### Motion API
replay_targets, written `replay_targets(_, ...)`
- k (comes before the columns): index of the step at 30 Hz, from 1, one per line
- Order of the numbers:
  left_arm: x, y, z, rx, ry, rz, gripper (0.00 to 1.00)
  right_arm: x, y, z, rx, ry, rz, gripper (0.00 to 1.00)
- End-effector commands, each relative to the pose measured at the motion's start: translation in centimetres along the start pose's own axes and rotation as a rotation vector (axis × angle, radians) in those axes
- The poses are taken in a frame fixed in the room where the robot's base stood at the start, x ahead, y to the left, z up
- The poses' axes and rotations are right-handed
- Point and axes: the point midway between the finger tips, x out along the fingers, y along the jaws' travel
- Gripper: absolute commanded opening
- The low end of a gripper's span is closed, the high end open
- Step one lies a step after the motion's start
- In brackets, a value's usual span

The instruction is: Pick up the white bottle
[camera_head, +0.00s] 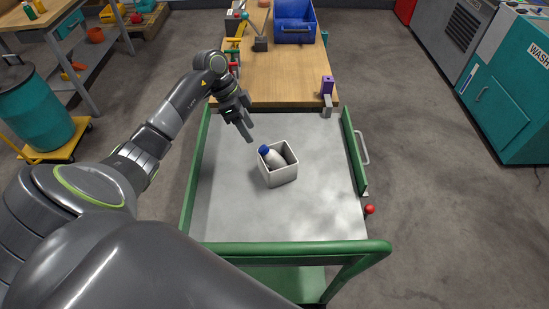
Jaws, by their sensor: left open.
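The white bottle (275,160) has a blue cap and leans tilted inside a small white open box (280,178). Its lower part is hidden by the box walls. The box stands on the grey top of a green-framed cart (325,215). My left gripper (246,128) is open and empty, above the cart top, behind and to the left of the box. It is apart from the bottle. My right gripper is not in view.
A wooden workbench (280,80) adjoins the cart's far end, with a purple-topped clamp (327,88), a blue bin (294,22) and several tools. Green rails (300,250) edge the cart. Its surface around the box is clear.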

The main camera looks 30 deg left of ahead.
Motion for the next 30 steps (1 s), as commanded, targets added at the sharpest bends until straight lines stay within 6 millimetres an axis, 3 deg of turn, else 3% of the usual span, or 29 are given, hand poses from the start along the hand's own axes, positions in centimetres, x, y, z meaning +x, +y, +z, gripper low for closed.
replay_targets(8,2.0,0.0,-0.3,0.0,0.001,0.001,0.53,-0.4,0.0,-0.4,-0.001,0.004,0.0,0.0)
replay_targets(16,5.7,0.0,-0.9,-0.001,0.0,0.003,0.53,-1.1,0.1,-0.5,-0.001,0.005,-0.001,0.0)
replay_targets(25,6.4,-0.1,-0.8,0.0,0.0,-0.001,0.53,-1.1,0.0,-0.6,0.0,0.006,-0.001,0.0)
replay_targets(30,6.4,-0.1,-0.8,0.001,0.0,-0.001,0.33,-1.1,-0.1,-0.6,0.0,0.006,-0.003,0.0)
